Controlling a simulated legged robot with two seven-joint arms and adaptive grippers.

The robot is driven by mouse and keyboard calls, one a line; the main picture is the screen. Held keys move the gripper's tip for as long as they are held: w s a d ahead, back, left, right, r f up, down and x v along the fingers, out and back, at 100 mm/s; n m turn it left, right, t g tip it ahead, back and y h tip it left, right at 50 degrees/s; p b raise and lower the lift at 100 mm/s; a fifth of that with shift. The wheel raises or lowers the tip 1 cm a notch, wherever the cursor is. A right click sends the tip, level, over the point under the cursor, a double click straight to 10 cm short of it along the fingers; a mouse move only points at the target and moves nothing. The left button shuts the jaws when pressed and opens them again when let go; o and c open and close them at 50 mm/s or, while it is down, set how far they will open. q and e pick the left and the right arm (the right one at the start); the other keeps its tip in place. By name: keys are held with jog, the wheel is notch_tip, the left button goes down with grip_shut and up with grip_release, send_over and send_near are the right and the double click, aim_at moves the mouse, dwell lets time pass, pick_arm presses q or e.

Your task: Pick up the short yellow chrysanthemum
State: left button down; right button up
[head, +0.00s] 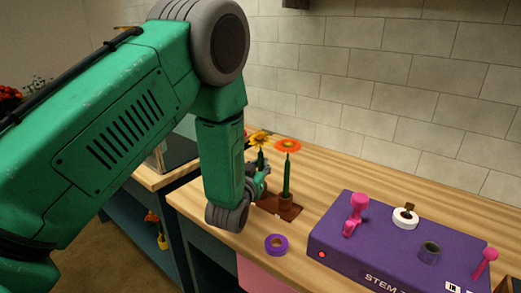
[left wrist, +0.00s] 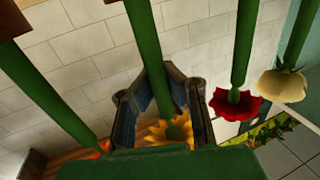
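The yellow chrysanthemum (head: 259,138) stands upright at the back left of the worktop, in front of the wall. Its yellow head also shows in the left wrist view (left wrist: 178,131), which sees the flowers upside down, with its green stem running up between the fingers. My left gripper (head: 264,172) is at this stem, below the flower head. In the left wrist view its two fingers (left wrist: 160,67) close in on both sides of the stem and appear to touch it. My arm hides part of the stem and its base. My right gripper is out of view.
An orange flower (head: 288,146) stands close right of the gripper in a brown holder (head: 287,208). Red (left wrist: 237,104) and cream (left wrist: 281,86) flowers show beside it in the wrist view. A purple tape roll (head: 276,244) and purple box (head: 385,250) lie nearer.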

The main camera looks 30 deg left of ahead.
pick_arm(q)
jog(key=shift+d, duration=0.2)
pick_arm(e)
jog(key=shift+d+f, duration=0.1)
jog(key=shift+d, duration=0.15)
pick_arm(q)
jog(key=shift+a, duration=0.15)
jog(key=shift+a, duration=0.3)
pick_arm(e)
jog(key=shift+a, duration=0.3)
pick_arm(q)
notch_tip(320, 180, up, 17)
jog(key=p, duration=0.1)
send_over(261, 131)
jog(key=shift+s+r, duration=0.15)
jog(key=shift+r+p, duration=0.3)
jog(key=shift+r, duration=0.4)
notch_tip(261, 131, up, 6)
jog(key=p, duration=0.4)
jog(key=shift+r, duration=0.15)
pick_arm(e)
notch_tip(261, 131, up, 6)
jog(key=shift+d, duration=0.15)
pick_arm(q)
jog(key=shift+d, duration=0.15)
